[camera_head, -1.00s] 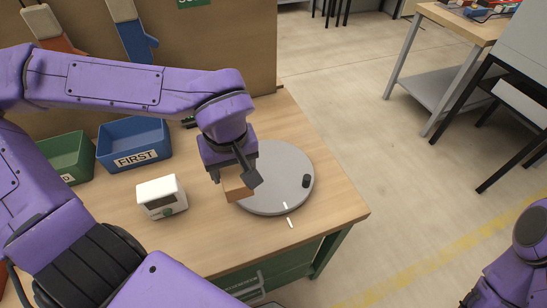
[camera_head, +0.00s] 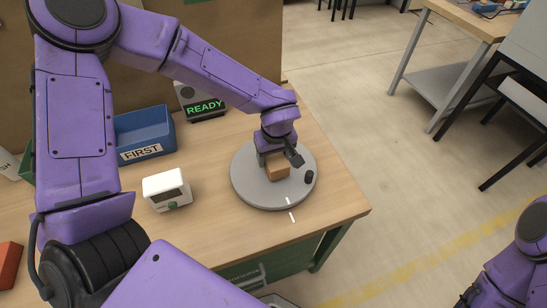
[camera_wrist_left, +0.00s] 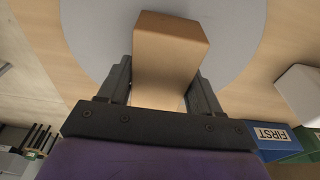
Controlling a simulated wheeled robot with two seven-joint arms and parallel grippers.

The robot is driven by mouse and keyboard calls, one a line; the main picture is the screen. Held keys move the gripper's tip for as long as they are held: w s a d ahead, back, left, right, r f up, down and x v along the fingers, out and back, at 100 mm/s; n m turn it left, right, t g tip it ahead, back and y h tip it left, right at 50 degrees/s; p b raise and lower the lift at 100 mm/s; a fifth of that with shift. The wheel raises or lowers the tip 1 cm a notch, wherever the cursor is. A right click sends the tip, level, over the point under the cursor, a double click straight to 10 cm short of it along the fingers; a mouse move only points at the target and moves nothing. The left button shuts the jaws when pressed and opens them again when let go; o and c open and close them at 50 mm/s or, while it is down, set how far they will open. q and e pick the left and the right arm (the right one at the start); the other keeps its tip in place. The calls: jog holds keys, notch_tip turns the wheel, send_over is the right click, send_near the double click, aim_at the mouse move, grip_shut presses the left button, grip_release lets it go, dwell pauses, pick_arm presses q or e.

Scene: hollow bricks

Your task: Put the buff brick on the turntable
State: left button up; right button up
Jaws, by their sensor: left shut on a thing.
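The buff brick (camera_head: 278,171) is between the fingers of my left gripper (camera_head: 278,162), over the middle of the grey turntable (camera_head: 246,188). The gripper is shut on it. In the left wrist view the brick (camera_wrist_left: 170,50) stands out beyond the two dark fingers (camera_wrist_left: 158,85), with the turntable (camera_wrist_left: 90,25) behind it. I cannot tell whether the brick touches the disc. The turntable is a round disc with a small black knob (camera_head: 309,177) at its right. Only part of my right arm shows at the lower right; its gripper is out of view.
A white box-shaped device (camera_head: 166,190) stands left of the turntable. A blue bin (camera_head: 145,133) labelled FIRST and a display reading READY (camera_head: 204,107) are behind. A red-orange block (camera_head: 9,263) lies at the far left. The table's edge (camera_head: 352,190) is right of the turntable.

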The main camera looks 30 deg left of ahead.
aim_at(276, 160)
pick_arm(q)
jog(key=shift+f, duration=0.75)
jog(key=o, duration=1.5)
jog(key=shift+f, duration=0.15)
jog(key=r, duration=0.4)
jog(key=s+d+r, duration=0.1)
jog(key=r, duration=0.7)
jog(key=shift+s+d+r, duration=0.15)
jog(key=shift+d, duration=0.05)
